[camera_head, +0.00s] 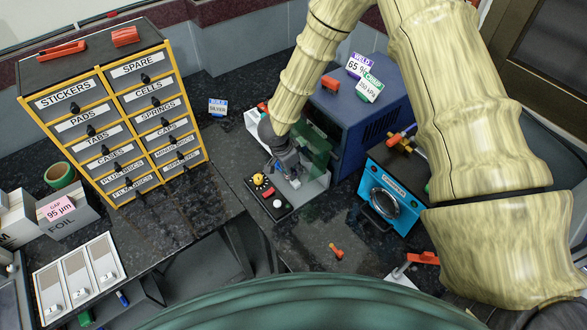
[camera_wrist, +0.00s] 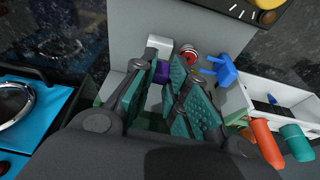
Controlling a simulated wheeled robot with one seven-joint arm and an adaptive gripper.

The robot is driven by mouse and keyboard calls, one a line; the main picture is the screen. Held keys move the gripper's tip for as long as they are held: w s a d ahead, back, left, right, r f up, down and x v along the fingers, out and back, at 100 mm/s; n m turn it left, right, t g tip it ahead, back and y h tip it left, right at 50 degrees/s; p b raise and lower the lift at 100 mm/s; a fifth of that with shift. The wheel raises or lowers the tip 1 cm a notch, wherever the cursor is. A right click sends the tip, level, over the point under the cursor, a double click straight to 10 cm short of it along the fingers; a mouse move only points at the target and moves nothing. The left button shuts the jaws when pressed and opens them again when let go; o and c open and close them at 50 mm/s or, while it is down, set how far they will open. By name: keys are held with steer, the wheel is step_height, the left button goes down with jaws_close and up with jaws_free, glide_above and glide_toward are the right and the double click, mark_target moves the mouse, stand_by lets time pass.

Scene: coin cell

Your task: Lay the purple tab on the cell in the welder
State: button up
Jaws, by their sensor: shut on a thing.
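My gripper (camera_head: 292,172) reaches down over the grey base (camera_head: 312,188) of the dark blue welder (camera_head: 362,125), beside its green see-through shield (camera_head: 316,150). In the wrist view my gripper (camera_wrist: 165,76) has its teal-padded fingers shut on the purple tab (camera_wrist: 163,71). Only a small part of the tab shows between the fingertips. A white block (camera_wrist: 160,45) stands just beyond the fingertips on the grey base. A small round red-and-silver piece (camera_wrist: 188,53) lies to its right. I cannot make out the cell for certain; the fingers may hide it.
A control panel (camera_head: 266,196) with a yellow knob is at the welder's front. A light blue machine (camera_head: 390,195) stands to the right. In the wrist view a blue piece (camera_wrist: 224,70) and a white tray (camera_wrist: 280,98) lie right of my fingers. The drawer cabinet (camera_head: 110,115) is left.

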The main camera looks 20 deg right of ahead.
steer(key=shift+s+f, duration=0.1)
steer(key=shift+f, duration=0.05)
steer(key=shift+f+b, duration=1.3)
steer(key=shift+p, duration=0.35)
stand_by(0.5)
steer(key=o, duration=0.8)
steer(key=shift+c, duration=0.2)
steer(key=shift+a+r, duration=0.1)
steer(key=w+v, duration=0.1)
steer(key=v, duration=1)
steer(key=shift+s+r, duration=0.35)
steer(key=shift+s, duration=0.1)
